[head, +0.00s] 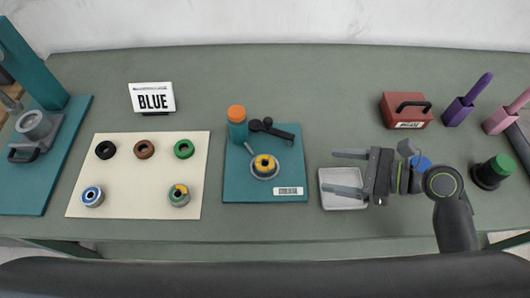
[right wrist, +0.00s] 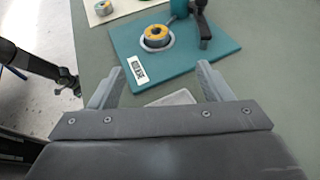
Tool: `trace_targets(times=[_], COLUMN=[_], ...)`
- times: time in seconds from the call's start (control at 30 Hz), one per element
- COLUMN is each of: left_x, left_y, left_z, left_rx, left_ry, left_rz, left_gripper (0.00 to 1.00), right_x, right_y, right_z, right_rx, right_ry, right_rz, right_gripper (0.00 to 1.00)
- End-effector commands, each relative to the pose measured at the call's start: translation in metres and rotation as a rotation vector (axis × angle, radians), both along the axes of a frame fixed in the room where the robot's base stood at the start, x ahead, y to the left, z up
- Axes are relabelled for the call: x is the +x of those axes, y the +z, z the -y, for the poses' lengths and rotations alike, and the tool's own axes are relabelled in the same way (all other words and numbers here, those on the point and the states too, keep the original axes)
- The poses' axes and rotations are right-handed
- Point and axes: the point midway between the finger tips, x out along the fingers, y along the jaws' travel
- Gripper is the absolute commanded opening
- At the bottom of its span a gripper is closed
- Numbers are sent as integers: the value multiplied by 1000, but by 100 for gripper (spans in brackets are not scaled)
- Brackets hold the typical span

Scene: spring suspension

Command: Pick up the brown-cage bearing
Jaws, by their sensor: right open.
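A brown ring (head: 144,149), the only brown one, lies flat on the cream mat (head: 135,176) at the left of the table, between a black ring (head: 105,150) and a green ring (head: 184,149). My right gripper (head: 348,171) is open and empty, far to the right of the brown ring, above a small grey tray (head: 343,199). Its two fingers point left, and they also show apart in the right wrist view (right wrist: 160,82). A dark arm, probably my left one, shows at the left edge of the right wrist view; its jaws are unclear.
A blue-centred bearing (head: 93,196) and a green and yellow one (head: 179,196) stand at the mat's front. A teal plate (head: 240,190) with a yellow-topped part (head: 263,164) and an orange-capped post (head: 237,122) lies between mat and gripper. A BLUE sign (head: 152,98) stands behind the mat.

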Motion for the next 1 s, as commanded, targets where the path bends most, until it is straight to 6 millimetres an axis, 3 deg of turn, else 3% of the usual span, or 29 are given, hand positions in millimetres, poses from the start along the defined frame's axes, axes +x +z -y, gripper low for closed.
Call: trace_targets(times=[0.37, 0.73, 1.0], left_x=[-26, -9, -9], left_y=[1, 5, 6], left_z=[-2, -2, -2], left_rx=[2, 2, 2], left_ry=[7, 1, 1], left_rz=[-38, -13, -12], left_gripper=[0, 0, 0], right_x=[15, 31, 40], right_y=[-15, -33, -43], right_z=[-36, -77, -99], right_rx=[4, 3, -1], right_ry=[0, 0, 1], right_rz=[2, 0, 2], right_gripper=[72, 72, 72])
